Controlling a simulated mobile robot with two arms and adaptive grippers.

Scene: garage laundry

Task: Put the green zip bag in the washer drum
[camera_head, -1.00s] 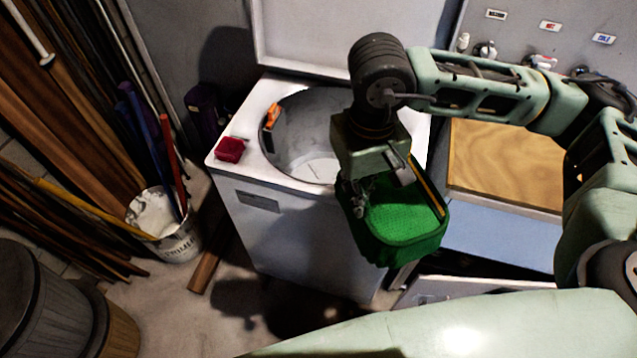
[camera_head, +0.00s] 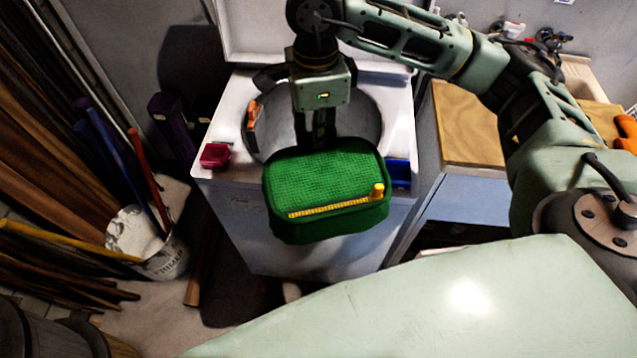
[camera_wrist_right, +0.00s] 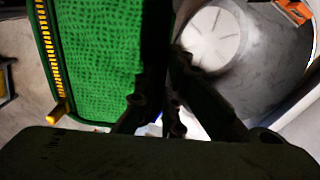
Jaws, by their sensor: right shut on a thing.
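The green zip bag (camera_head: 325,180) with a yellow zipper hangs in front of the washer's opening in the head view. My right gripper (camera_head: 318,135) is shut on its far edge and holds it in the air. In the right wrist view the bag (camera_wrist_right: 95,55) fills the left side, beside the dark fingers of my gripper (camera_wrist_right: 170,85). The white top-loading washer (camera_head: 225,125) has its lid up. Its drum (camera_head: 365,115) is partly hidden behind my gripper and the bag. The drum's inside (camera_wrist_right: 250,60) shows to the right of the fingers in the wrist view. My left gripper is out of view.
A red box (camera_head: 215,156) sits on the washer's left front corner. An orange item (camera_head: 252,115) is at the drum's left rim. A blue item (camera_head: 398,173) is at the right front. A bucket (camera_head: 165,255) with poles stands left. A wooden-topped cabinet (camera_head: 470,125) stands right.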

